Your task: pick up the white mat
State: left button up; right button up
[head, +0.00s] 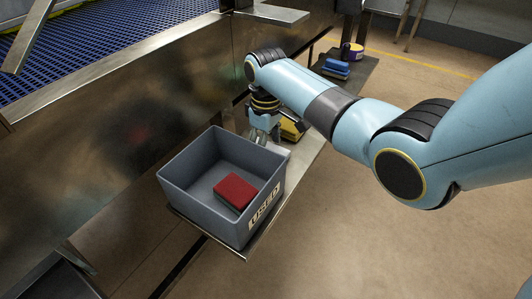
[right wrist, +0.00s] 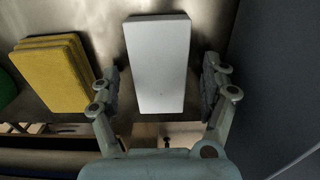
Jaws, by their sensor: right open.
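The white mat (right wrist: 160,65) is a pale rectangular block lying on a metal surface in the right wrist view. It sits between the two fingers of my right gripper (right wrist: 161,80). The fingers are open, with a gap on each side of the mat, and it looks ungripped. In the head view my right gripper (head: 264,136) points down just behind the grey bin, and I cannot make out the mat there. My left gripper is not in view.
A grey bin (head: 190,188) marked USED, holding a red pad (head: 235,192), stands on the metal shelf close to my right gripper. Yellow pads (right wrist: 52,75) lie left of the mat in the wrist view. Blue pads (head: 336,68) lie farther back.

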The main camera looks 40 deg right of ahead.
jog(key=c, duration=1.2)
jog(key=shift+o, duration=0.2)
jog(key=shift+r, duration=0.1)
notch_tip(320, 180, up, 18)
jog(key=p, duration=0.4)
